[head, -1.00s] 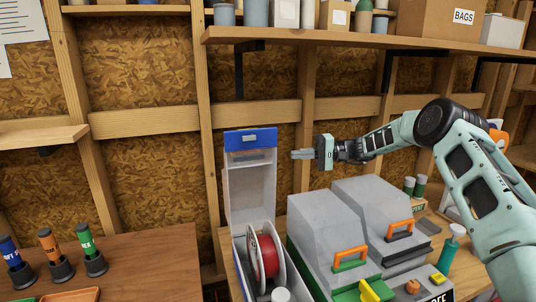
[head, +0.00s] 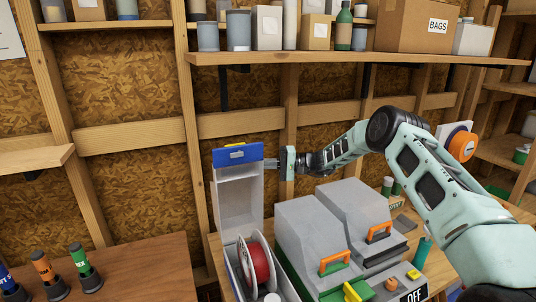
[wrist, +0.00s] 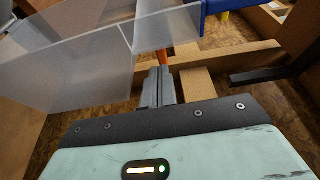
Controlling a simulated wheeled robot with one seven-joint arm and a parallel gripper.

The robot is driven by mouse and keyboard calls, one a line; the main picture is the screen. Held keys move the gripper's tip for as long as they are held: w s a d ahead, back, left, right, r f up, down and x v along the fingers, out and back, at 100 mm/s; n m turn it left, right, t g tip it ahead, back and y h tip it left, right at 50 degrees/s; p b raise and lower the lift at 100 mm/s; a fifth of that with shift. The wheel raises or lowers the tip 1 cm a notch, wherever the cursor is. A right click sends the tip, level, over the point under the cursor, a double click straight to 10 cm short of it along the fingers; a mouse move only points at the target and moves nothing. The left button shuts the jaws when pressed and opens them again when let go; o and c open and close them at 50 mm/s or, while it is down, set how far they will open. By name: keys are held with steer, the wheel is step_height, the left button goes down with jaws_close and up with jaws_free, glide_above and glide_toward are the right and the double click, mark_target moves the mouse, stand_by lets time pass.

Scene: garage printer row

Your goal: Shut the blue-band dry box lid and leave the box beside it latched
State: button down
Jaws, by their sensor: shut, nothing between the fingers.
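The blue-band dry box stands open. Its pale lid (head: 238,200) is raised upright, with the blue band (head: 253,153) across its top. The base (head: 231,262) holds a red spool (head: 257,262). My gripper (head: 269,163) is shut and empty, just right of the lid's upper edge at band height; I cannot tell whether it touches. In the wrist view, the shut fingers (wrist: 156,86) are beside the translucent lid (wrist: 70,62), and the blue band (wrist: 216,6) is at the top. The neighbouring grey box (head: 308,232) is closed, with an orange latch (head: 335,259) over a green band.
Another closed grey box (head: 352,208) with an orange latch (head: 379,232) stands farther right. A teal bottle (head: 422,252) is to their right. A wooden shelf (head: 350,58) with several containers hangs above. Colored tubes (head: 80,258) stand on the left bench.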

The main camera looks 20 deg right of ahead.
steer(key=shift+s+a+f+p, duration=0.15)
steer(key=shift+s+p, duration=0.3)
steer(key=shift+s, duration=0.45)
steer(key=shift+s, duration=0.1)
steer(key=s+f+n+y+b, duration=0.2)
steer(key=s+n+b, duration=0.6)
steer(key=s+b, duration=0.7)
steer(key=shift+s+f+g+b, duration=0.35)
steer(key=shift+f+b, duration=0.25)
steer(key=shift+b, duration=0.5)
steer(key=shift+a+r, duration=0.1)
